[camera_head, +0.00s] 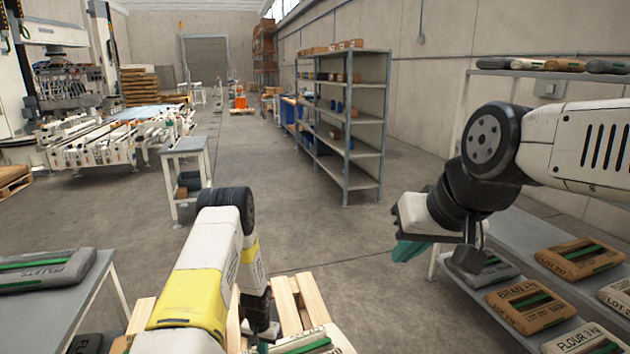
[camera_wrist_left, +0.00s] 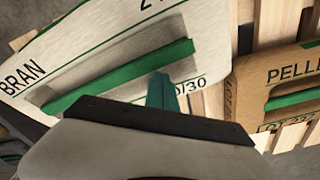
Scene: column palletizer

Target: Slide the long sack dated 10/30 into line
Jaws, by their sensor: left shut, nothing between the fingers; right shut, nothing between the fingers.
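In the left wrist view a pale sack (camera_wrist_left: 112,62) printed BRAN, with a green strip and a date ending in 0/30, lies slanted on wooden slats. My left gripper (camera_wrist_left: 160,92) is shut and empty, its teal fingertips over the sack's edge beside the date; I cannot tell whether they touch it. A brown sack (camera_wrist_left: 265,82) printed PELLE lies to the right, its corner close to the pale sack. In the head view my left gripper (camera_head: 263,346) is mostly hidden by my arm, beside a pale sack (camera_head: 318,340). My right gripper (camera_head: 410,250) is shut and empty in the air.
The wooden pallet (camera_head: 287,305) lies under my left arm. A grey rack (camera_head: 515,238) at right holds several sacks, including a brown one (camera_head: 530,303) below my right gripper. A grey table (camera_head: 60,305) at left bears a grey sack (camera_head: 45,270). Open floor lies beyond.

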